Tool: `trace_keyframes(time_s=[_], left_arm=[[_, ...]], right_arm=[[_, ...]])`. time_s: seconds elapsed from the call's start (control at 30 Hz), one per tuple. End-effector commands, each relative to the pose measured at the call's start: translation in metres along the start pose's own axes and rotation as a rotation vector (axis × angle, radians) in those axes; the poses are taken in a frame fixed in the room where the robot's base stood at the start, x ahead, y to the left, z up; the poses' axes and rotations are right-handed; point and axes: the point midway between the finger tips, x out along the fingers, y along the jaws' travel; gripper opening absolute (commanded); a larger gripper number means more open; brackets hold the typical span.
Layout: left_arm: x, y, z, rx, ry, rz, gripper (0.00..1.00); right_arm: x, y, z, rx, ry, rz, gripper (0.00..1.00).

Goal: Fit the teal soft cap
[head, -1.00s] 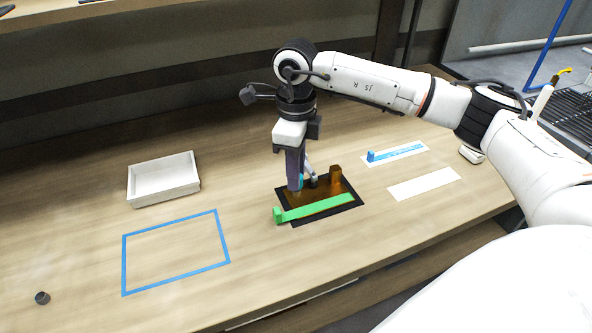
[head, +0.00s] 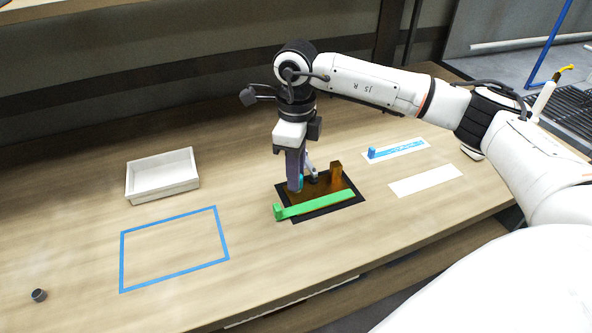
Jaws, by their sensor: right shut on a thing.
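The teal soft cap (head: 301,183) shows as a small teal patch at the fingertips of my right gripper (head: 298,180). My right gripper points down and is shut on the cap, at the left part of the brown chair frame piece (head: 325,186). The fingers hide most of the cap, so I cannot tell whether it sits on the frame. The brown piece lies on a black mat (head: 345,205), with an upright block at its right end. A green bar (head: 318,206) with a raised left end lies along the mat's front edge. My left gripper is not in view.
A white tray (head: 163,188) stands empty at the left, behind a blue tape rectangle (head: 122,262). A small dark cap (head: 39,295) lies at the front left. A blue bar (head: 398,150) on a white strip and a bare white strip (head: 427,181) lie at the right.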

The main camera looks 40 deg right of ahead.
Motion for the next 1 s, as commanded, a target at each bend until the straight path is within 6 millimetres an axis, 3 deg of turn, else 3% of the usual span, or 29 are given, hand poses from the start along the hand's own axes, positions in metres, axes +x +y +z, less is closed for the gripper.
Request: trace_keyframes(time_s=[0.7,0.73,0.83,1.0], left_arm=[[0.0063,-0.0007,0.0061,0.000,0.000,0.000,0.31],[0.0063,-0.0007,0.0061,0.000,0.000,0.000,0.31],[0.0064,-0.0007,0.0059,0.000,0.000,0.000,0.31],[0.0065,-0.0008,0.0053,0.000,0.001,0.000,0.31]], right_arm=[[0.0125,0.0002,0.0000,0.000,0.001,0.000,0.00],[0.0125,0.0002,0.0000,0.000,0.001,0.000,0.26],[0.0125,0.0001,-0.0001,0.000,0.001,0.000,0.42],[0.0124,0.0001,-0.0001,0.000,0.001,0.000,0.44]])
